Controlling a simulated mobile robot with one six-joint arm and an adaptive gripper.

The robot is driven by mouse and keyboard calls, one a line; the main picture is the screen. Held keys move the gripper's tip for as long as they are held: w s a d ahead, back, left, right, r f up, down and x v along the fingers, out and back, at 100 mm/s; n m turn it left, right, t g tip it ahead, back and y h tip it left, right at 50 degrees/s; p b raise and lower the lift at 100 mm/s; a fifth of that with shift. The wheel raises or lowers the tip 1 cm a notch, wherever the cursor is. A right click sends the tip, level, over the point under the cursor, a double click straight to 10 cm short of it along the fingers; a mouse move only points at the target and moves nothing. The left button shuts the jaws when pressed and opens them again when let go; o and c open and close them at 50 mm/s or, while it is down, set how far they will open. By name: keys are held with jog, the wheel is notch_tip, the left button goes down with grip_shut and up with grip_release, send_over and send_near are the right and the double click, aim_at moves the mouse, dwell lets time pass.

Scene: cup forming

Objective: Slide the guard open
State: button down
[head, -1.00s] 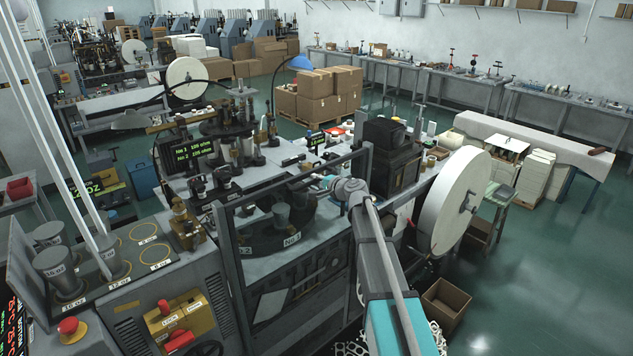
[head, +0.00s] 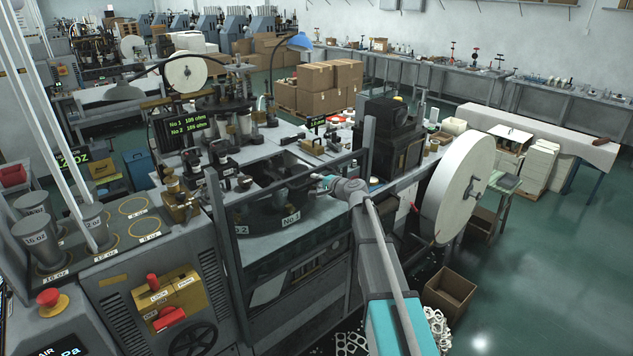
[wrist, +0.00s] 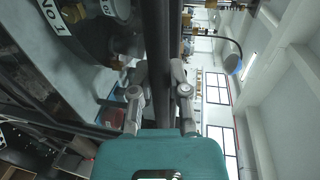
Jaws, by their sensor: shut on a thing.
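The guard (head: 262,176) is a dark frame on the front of the forming machine, between two upright posts. Its top rail sits clearly below the tops of the posts. My gripper (head: 318,181) is at the upper right part of the guard. In the wrist view my gripper (wrist: 160,80) has one finger on each side of a dark bar (wrist: 162,40) of the guard and is shut on it. Behind the guard a round turntable with "No.1" and "No.2" labels (head: 291,218) shows. My arm hides part of the guard's right side.
A large white reel (head: 455,192) stands right of my arm. An open cardboard box (head: 449,292) is on the floor below it. A control box with a red handle (head: 170,318) and a red stop button (head: 48,297) are at left. Open green floor lies at right.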

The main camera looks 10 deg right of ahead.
jog(key=b, duration=2.6)
send_near(309, 236)
jog(key=x, duration=0.5)
jog(key=shift+w+a+f, duration=0.1)
jog(key=shift+w+f, duration=0.05)
jog(key=shift+f, duration=0.2)
jog(key=c, duration=0.6)
grip_release()
jog(key=shift+r, duration=0.1)
notch_tip(309, 236, up, 31)
jog(key=p, duration=3.1)
jog(key=shift+r+p, duration=0.1)
jog(key=shift+p, duration=0.2)
